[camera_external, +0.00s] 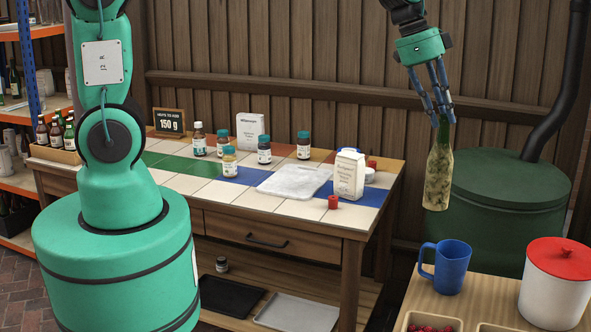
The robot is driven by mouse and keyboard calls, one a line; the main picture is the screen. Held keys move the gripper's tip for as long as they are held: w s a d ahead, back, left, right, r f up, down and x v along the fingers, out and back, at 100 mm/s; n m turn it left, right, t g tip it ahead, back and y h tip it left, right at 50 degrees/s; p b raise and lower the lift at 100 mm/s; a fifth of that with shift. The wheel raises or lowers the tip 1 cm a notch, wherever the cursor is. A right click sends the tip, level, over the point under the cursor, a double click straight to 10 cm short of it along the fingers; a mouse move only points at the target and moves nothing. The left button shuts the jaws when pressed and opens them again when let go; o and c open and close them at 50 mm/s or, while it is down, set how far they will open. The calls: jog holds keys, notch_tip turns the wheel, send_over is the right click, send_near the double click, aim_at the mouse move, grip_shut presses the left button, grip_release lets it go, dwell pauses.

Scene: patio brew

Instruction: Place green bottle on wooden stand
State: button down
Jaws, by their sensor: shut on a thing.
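My gripper (441,116) is shut on the neck of the green bottle (438,177) at the upper right. The bottle is pale green, mottled and see-through, and hangs nearly upright with its base down. It is in the air, in front of the dark green drum as seen here. A wooden top (484,300), which looks like the wooden stand, is at the lower right, lower in the picture than the bottle. The gap between the bottle and this top cannot be judged from this one view.
On the wooden top are a blue mug (452,267), a white canister with a red lid (555,290) and red berries (428,328) in a compartment. The tiled workbench (190,185) holds several small bottles, a carton (349,175) and a white tray (293,181). The drum (505,212) stands behind.

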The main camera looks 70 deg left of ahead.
jog(key=s+d+f+m+b, duration=0.1)
jog(key=s+d+f+m, duration=0.15)
jog(key=s+d, duration=0.8)
notch_tip(320, 180, down, 15)
jog(key=w, duration=0.1)
jog(key=shift+g+h, duration=0.4)
jog(key=shift+w+r+m+p, duration=0.1)
jog(key=shift+r+m+p, duration=0.25)
jog(key=shift+p, duration=0.35)
jog(key=shift+f+p, duration=0.1)
jog(key=shift+p, duration=0.8)
jog(key=shift+w+f, duration=0.1)
jog(key=w+d, duration=0.2)
jog(key=w, duration=0.5)
jog(key=w+d+f, duration=0.1)
jog(key=w+d, duration=0.2)
jog(key=w, duration=0.5)
jog(key=shift+d+f, duration=0.25)
jog(key=shift+d, duration=0.05)
jog(key=shift+s, duration=0.1)
